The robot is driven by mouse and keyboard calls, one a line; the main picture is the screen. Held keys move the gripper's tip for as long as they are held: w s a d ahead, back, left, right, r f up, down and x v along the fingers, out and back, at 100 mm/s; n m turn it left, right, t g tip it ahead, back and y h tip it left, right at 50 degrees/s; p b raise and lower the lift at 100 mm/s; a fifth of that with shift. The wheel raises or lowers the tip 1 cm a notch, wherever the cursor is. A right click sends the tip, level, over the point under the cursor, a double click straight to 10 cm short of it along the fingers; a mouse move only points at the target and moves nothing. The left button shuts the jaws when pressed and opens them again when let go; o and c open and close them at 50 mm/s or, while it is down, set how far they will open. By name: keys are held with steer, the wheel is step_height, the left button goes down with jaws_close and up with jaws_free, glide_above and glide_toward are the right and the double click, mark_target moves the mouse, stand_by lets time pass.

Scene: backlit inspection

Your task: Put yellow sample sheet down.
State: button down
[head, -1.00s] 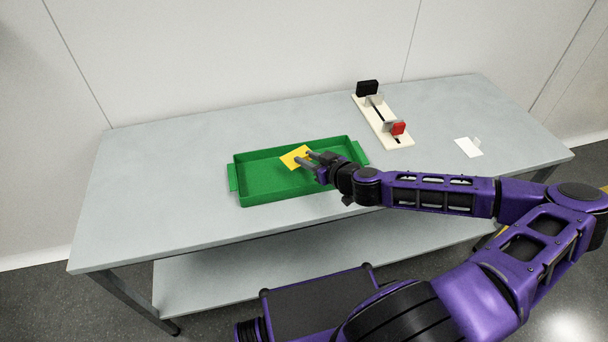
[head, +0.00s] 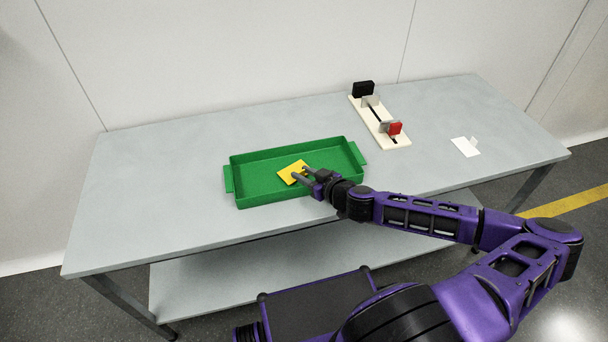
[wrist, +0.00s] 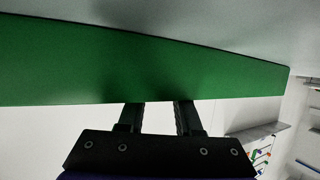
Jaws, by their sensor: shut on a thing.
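My gripper (head: 302,173) reaches in over the tray's front right and is shut on the sheet's right side. Whether the sheet touches the tray floor, I cannot tell. The sheet does not show there.
A cream rail fixture (head: 385,128) with a black block (head: 363,89) and a red block (head: 395,128) stands behind and right of the tray. A white card-like piece (head: 464,148) lies farther right. The grey table (head: 140,190) is clear left of the tray.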

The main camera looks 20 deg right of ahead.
steer(key=shift+s+d+f+b, duration=0.15)
steer(key=shift+f+b, duration=0.3)
steer(key=shift+f, duration=0.55)
steer(key=c, duration=0.6)
jaws_free()
steer(key=shift+r+p, duration=0.6)
steer(key=shift+p, duration=0.1)
steer(key=v, duration=1.2)
steer(key=shift+r, duration=0.25)
